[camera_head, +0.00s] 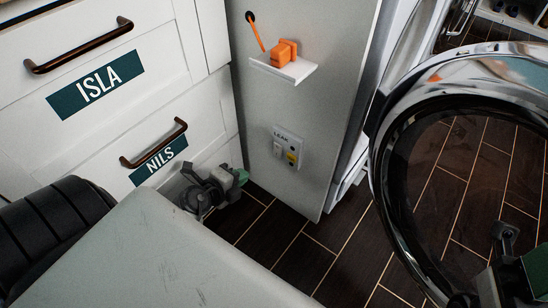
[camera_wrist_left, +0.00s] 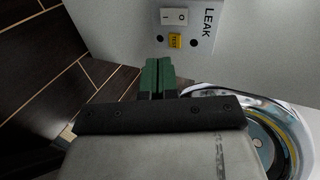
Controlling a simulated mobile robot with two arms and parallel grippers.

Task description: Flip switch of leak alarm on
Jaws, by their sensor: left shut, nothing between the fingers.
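The leak alarm is a pale plate marked LEAK (camera_head: 289,148) on the grey side panel, and it also shows in the left wrist view (camera_wrist_left: 207,28). It bears a white rocker switch (camera_wrist_left: 174,16) and a small yellow part (camera_wrist_left: 175,41) beside it. I cannot tell the switch's position for sure. My left gripper (camera_head: 241,176) is shut and empty. Its green fingertips (camera_wrist_left: 158,66) are left of and below the plate in the head view, apart from the switch. My right gripper (camera_head: 536,272) shows partly at the lower right edge; its fingers are unclear.
White drawers labelled ISLA (camera_head: 95,86) and NILS (camera_head: 158,160) stand at left with dark handles. An orange device (camera_head: 285,54) sits on a small white shelf (camera_head: 284,68) above the alarm. A round chrome door (camera_head: 381,190) stands open at right. Dark floor tiles lie below.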

